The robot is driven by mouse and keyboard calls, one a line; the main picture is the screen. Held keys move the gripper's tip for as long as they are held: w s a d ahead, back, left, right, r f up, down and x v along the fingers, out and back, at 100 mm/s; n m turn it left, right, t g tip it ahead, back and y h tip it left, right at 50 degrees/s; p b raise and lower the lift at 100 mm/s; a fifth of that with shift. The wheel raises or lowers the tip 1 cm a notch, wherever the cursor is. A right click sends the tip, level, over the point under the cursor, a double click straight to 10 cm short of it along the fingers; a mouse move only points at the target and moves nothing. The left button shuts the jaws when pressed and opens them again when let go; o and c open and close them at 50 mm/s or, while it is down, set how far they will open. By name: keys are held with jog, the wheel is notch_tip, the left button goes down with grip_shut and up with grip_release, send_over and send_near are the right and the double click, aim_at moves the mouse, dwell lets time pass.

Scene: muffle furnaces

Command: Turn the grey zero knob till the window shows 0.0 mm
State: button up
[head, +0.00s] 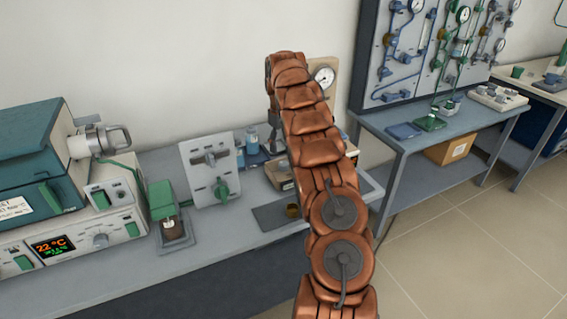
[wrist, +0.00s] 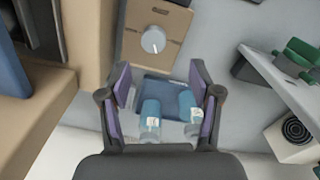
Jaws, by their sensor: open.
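A round grey knob (wrist: 153,39) with a white mark sits on a tan box (wrist: 133,48) at the top of the wrist view. I take it for the zero knob. My gripper (wrist: 160,75) is open and empty, its two purple-padded fingers spread wide. In the wrist picture the knob lies just above the fingertips, between their lines, with no contact visible. I cannot read any window showing millimetres.
Two blue bottles (wrist: 150,118) (wrist: 188,104) stand on a blue tray (wrist: 158,86) between the fingers in the wrist picture. A tan panel (wrist: 85,35) rises close on the left. A dial gauge (head: 324,76) shows behind my arm. A white panel with a green knob (head: 221,189) stands left.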

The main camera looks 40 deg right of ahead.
aim_at(284, 163)
jog(key=shift+d+f, duration=0.55)
jog(key=shift+f, duration=0.05)
jog(key=shift+f+p, duration=0.85)
jog(key=shift+f, duration=2.85)
jog(key=shift+c, duration=0.2)
jog(key=c, duration=1.1)
